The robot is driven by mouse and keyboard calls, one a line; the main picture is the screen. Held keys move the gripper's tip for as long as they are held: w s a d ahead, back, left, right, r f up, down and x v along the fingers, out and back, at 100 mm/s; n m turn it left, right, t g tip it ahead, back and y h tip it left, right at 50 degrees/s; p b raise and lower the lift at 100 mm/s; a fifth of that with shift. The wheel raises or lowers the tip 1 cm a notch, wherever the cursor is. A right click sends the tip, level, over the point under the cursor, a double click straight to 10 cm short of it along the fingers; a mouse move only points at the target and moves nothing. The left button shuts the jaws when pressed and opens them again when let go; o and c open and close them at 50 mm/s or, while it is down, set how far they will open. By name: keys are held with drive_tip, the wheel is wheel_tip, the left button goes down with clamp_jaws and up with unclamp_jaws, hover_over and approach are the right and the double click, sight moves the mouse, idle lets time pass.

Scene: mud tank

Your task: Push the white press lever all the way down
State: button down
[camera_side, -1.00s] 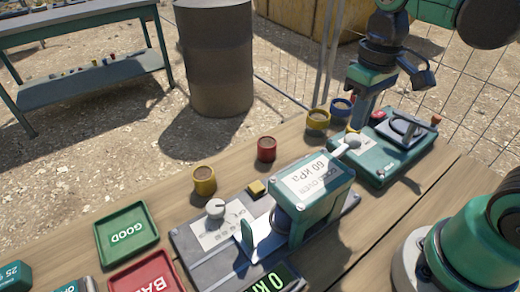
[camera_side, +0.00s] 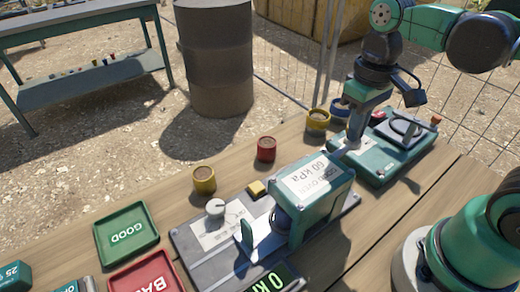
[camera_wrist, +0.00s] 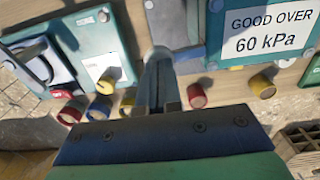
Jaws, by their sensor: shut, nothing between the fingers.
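The white press lever (camera_side: 338,154) sticks out from the back right of the green press housing (camera_side: 312,190), which is labelled "60 kPa". My gripper (camera_side: 353,146) is shut and empty, pointing down at the lever's outer end. In the wrist view the shut fingers (camera_wrist: 158,72) reach up to the pale rounded lever end (camera_wrist: 159,52) and partly cover it. The fingertips look over or against it; I cannot tell whether they touch. The press housing also shows in the wrist view (camera_wrist: 265,30) at the upper right.
A green device with a black handle (camera_side: 405,130) stands right behind the lever. Yellow (camera_side: 318,121) and red (camera_side: 266,149) cups stand along the bench's far edge. A green GOOD tray (camera_side: 127,234) and a red tray (camera_side: 145,275) lie at left.

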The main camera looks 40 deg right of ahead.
drive_tip(key=shift+f, duration=1.8)
idle(0.4)
drive_tip(key=shift+r, duration=4.95)
drive_tip(key=w+f+t, duration=0.3)
drive_tip(key=f+t, duration=0.3)
drive_tip(key=t, duration=0.1)
drive_tip(key=shift+w+a, duration=0.35)
